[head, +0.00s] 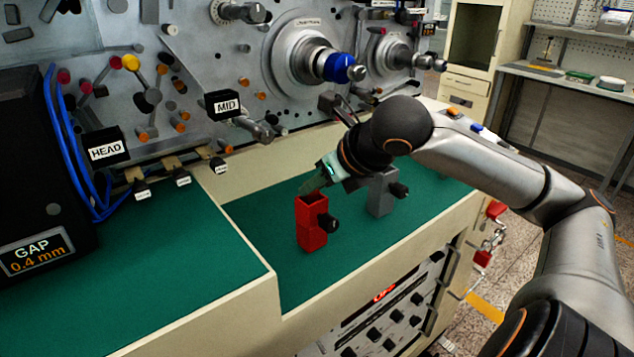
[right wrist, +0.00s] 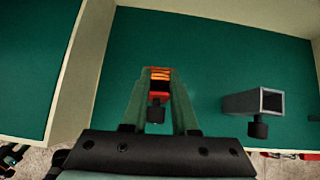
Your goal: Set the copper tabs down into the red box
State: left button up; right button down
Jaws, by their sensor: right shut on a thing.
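The red box (head: 311,228) is a tall, open-topped holder with a black knob on its right side, standing on the green surface. My right gripper (head: 314,184) is just above its opening, tilted down from the upper right. In the right wrist view, the right gripper (right wrist: 159,82) is shut on a small stack of copper tabs (right wrist: 159,72). Part of the red box (right wrist: 155,96) shows below the tabs, between the fingers. The tabs cannot be made out in the head view. I cannot tell whether their lower ends are inside the box. My left gripper is out of view.
A grey open-topped box (head: 380,192) with a black knob stands just right of the red one. The winding machine (head: 225,60), with its spindles and labelled posts, rises behind. A cream raised edge (head: 250,245) borders the recess. The green surface in front is clear.

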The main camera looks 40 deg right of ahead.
dwell(0.3)
jog(key=c, duration=0.9)
grip_release()
jog(key=o, duration=0.3)
jog(key=shift+f, duration=0.1)
jog(key=v, duration=1.2)
jog(key=shift+s, duration=0.25)
